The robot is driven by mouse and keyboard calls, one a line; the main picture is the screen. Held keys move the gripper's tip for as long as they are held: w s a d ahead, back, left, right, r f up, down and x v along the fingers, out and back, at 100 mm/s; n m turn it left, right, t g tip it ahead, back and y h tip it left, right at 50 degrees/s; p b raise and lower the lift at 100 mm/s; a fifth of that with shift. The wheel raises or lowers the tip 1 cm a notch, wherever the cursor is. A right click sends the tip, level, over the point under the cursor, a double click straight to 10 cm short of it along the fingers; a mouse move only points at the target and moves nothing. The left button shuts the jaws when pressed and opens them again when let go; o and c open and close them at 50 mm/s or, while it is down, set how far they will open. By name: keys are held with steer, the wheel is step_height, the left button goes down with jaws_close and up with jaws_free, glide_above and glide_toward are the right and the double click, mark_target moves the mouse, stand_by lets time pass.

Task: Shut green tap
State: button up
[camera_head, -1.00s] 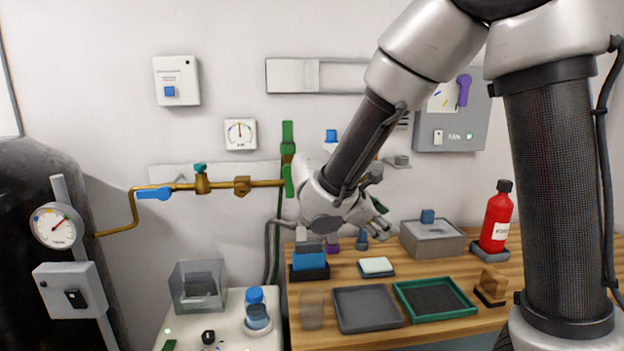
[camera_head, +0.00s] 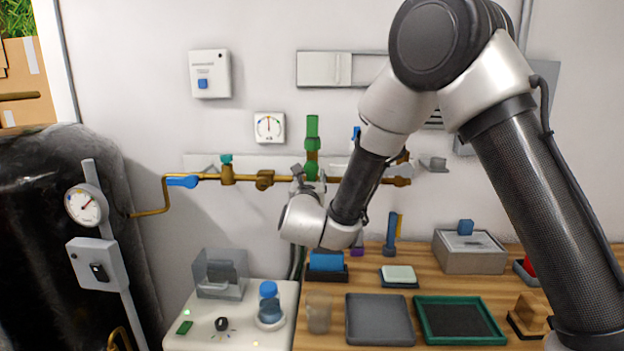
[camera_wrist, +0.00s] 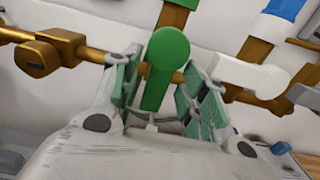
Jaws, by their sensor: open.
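The green tap's lever (camera_wrist: 165,62) hangs downward from its rounded top, in front of the brass pipe (camera_wrist: 85,52). In the head view, the tap's upright green outlet (camera_head: 312,130) rises above the pipe, and the lever is largely hidden by my gripper (camera_head: 308,180). In the wrist view, my gripper (camera_wrist: 162,76) is open, with one green-padded finger on each side of the lever. The lever stands between the pads with small gaps visible; I cannot tell whether either pad touches it.
A white lever (camera_wrist: 250,76) with a blue-topped outlet (camera_wrist: 284,8) is close to the right finger. A blue lever (camera_head: 183,181) and a teal knob valve (camera_head: 227,160) sit left on the pipe. Below are a wooden bench (camera_head: 430,276) with trays and a white cabinet top (camera_head: 240,318).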

steer(key=shift+w, duration=1.1)
jaws_close()
